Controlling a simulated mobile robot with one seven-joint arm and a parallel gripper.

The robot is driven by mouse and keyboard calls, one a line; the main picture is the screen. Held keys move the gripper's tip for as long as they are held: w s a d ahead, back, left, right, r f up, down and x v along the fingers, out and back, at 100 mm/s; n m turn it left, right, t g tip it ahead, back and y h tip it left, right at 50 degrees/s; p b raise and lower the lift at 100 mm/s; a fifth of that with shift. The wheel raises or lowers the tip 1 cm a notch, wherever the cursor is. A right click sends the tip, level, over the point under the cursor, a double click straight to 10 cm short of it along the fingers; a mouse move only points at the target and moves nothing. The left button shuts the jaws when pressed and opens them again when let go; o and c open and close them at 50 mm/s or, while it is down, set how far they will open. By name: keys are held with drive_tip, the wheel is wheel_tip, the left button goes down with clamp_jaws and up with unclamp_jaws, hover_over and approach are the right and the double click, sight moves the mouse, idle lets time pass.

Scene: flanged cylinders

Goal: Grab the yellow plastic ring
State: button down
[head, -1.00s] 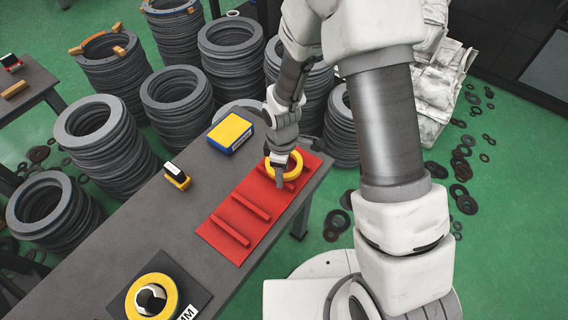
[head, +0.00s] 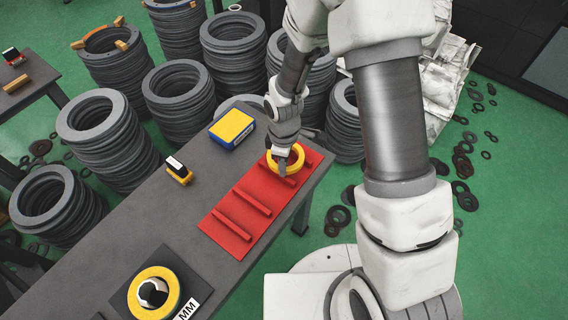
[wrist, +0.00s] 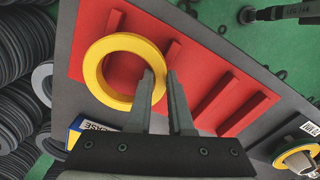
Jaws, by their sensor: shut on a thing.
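The yellow ring (head: 270,166) is at the far end of a red ribbed mat (head: 225,232) on the grey table. In the wrist view the ring (wrist: 95,78) appears round and whole, with the red mat showing through its hole. My gripper (head: 284,170) comes down from above at the ring. In the wrist view my gripper (wrist: 160,76) has one finger over the inner side of the ring's right rim and the other just outside it, so it is shut on that rim. I cannot tell whether the ring touches the mat.
A yellow and blue box (head: 231,130) and a small yellow and black item (head: 178,171) stand left of the mat. Another yellow-rimmed round piece (head: 136,292) sits on a dark plate at the near end. Stacks of grey rings (head: 100,130) stand on the floor beyond the table.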

wheel_tip(320, 180, up, 3)
drive_tip(key=shift+w+r+p, duration=0.1)
drive_tip(key=shift+r+p, duration=0.1)
drive_tip(key=shift+p, duration=0.4)
drive_tip(key=s+d+r+p, duration=0.3)
drive_tip(key=s+d+r, duration=0.3)
drive_tip(key=d, duration=0.4)
drive_tip(key=shift+r, duration=0.35)
